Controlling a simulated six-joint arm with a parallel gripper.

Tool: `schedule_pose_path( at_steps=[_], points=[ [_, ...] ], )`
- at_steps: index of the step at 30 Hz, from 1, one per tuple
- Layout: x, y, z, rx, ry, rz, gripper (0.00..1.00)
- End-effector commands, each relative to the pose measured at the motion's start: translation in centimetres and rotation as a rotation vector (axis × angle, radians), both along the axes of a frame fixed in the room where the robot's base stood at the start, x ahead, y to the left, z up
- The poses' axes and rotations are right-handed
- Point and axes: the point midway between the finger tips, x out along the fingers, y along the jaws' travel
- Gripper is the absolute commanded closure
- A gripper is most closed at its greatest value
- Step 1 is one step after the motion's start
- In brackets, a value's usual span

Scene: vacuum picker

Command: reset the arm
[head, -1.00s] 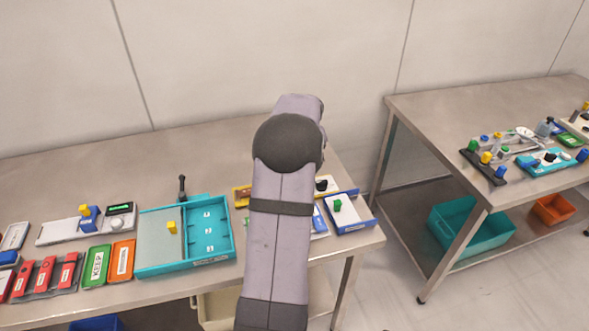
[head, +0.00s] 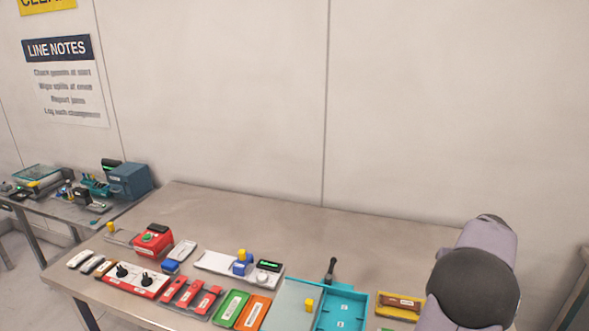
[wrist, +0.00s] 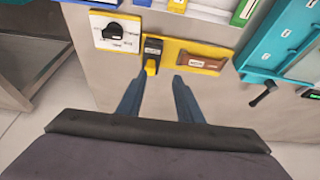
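My arm (head: 470,280) stands at the right edge of the head view, bent over the table; its gripper is hidden there. In the wrist view my gripper (wrist: 159,80) shows two blue fingers spread apart with nothing between them. The fingers point towards a yellow tray (wrist: 222,50) holding a brown block (wrist: 203,61) and a black part with a yellow tip (wrist: 151,60). The yellow tip appears near the left fingertip in the picture, with no visible grip on it.
A white panel with a black knob (wrist: 112,32) lies left of the yellow tray in the wrist view. A teal tray (head: 343,311) with an upright dark handle (head: 331,268) stands left of my arm. Several boxes and panels line the table's front; its back strip (head: 270,215) is clear.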

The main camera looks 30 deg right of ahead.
Motion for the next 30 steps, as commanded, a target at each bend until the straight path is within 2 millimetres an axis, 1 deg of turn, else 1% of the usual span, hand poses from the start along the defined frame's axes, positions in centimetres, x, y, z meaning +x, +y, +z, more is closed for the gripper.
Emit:
schedule_pose_path(
  at_steps=[1,2,5,6,8,9,11,12,13,14,15,17,18,20,21,24,25,27,30],
  points=[
    [1.3,1.6,0.0,0.008,0.004,0.027,0.67],
    [2.0,2.6,-0.1,0.015,0.009,0.041,0.67],
    [4.7,7.1,-0.5,0.041,0.026,0.103,0.67],
    [5.8,9.3,-0.7,0.054,0.036,0.133,0.67],
    [7.3,13.0,-1.1,0.072,0.053,0.181,0.67],
    [8.1,15.6,-1.3,0.084,0.067,0.215,0.67],
    [8.9,19.7,-1.8,0.101,0.088,0.267,0.67],
    [9.2,22.5,-2.1,0.112,0.104,0.303,0.67],
    [9.2,24.5,-2.3,0.118,0.118,0.331,0.67],
    [9.2,26.5,-2.6,0.125,0.131,0.356,0.67],
    [9.0,29.2,-2.9,0.133,0.149,0.394,0.67],
    [8.2,33.0,-3.5,0.141,0.177,0.450,0.67],
    [7.5,35.4,-3.9,0.146,0.196,0.484,0.67],
    [6.2,38.6,-4.4,0.149,0.225,0.536,0.67],
    [5.1,40.5,-4.8,0.151,0.244,0.568,0.67],
    [2.5,44.2,-5.7,0.150,0.287,0.640,0.67],
    [1.7,45.0,-5.9,0.149,0.299,0.657,0.67],
    [0.1,46.5,-6.4,0.146,0.320,0.693,0.67],
    [-1.6,47.9,-6.9,0.141,0.343,0.729,0.67]
  ],
)
